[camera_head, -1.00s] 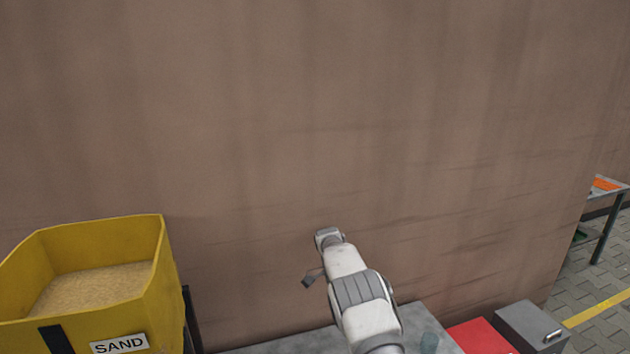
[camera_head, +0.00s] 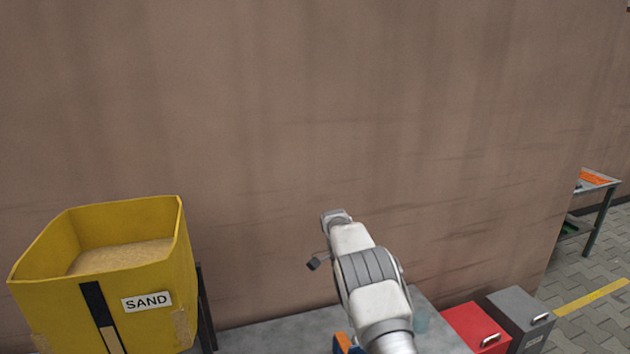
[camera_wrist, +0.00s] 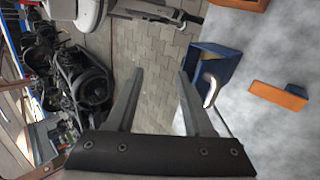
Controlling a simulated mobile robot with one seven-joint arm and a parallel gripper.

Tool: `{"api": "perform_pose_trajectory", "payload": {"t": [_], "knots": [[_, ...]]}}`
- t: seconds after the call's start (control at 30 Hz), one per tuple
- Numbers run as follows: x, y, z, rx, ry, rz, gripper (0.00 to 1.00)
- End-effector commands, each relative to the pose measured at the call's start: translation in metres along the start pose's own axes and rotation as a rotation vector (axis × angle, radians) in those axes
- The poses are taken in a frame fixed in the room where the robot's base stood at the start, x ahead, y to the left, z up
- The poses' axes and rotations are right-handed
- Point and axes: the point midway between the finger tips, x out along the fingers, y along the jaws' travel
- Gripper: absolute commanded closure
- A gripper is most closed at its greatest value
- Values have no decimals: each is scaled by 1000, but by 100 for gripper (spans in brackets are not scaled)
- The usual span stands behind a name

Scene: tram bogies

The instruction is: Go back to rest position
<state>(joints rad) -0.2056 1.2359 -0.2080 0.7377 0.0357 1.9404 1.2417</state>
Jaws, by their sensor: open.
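My gripper (camera_wrist: 155,95) shows in the wrist view with its two fingers apart and nothing between them. Beyond the fingers lies grey paving. In the head view my arm reaches up in front of the brown wall. Its jaws do not show clearly there.
A grey bench top (camera_head: 270,333) runs along the wall (camera_head: 300,120). A yellow sand bin (camera_head: 150,325) stands left; a red box (camera_head: 475,328) and a grey box (camera_head: 520,318) stand right. In the wrist view, a blue container (camera_wrist: 215,62) and an orange-topped block (camera_wrist: 277,95) lie on the bench.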

Motion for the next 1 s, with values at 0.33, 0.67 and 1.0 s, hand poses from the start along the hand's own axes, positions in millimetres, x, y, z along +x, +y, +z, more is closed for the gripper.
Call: {"api": "perform_pose_trajectory", "payload": {"t": [0.33,0.67,1.0], "knots": [[-60,78,-7,-190,6,-228,48],[-88,163,-1,-387,84,-448,48],[-85,247,17,-581,238,-648,48]]}}
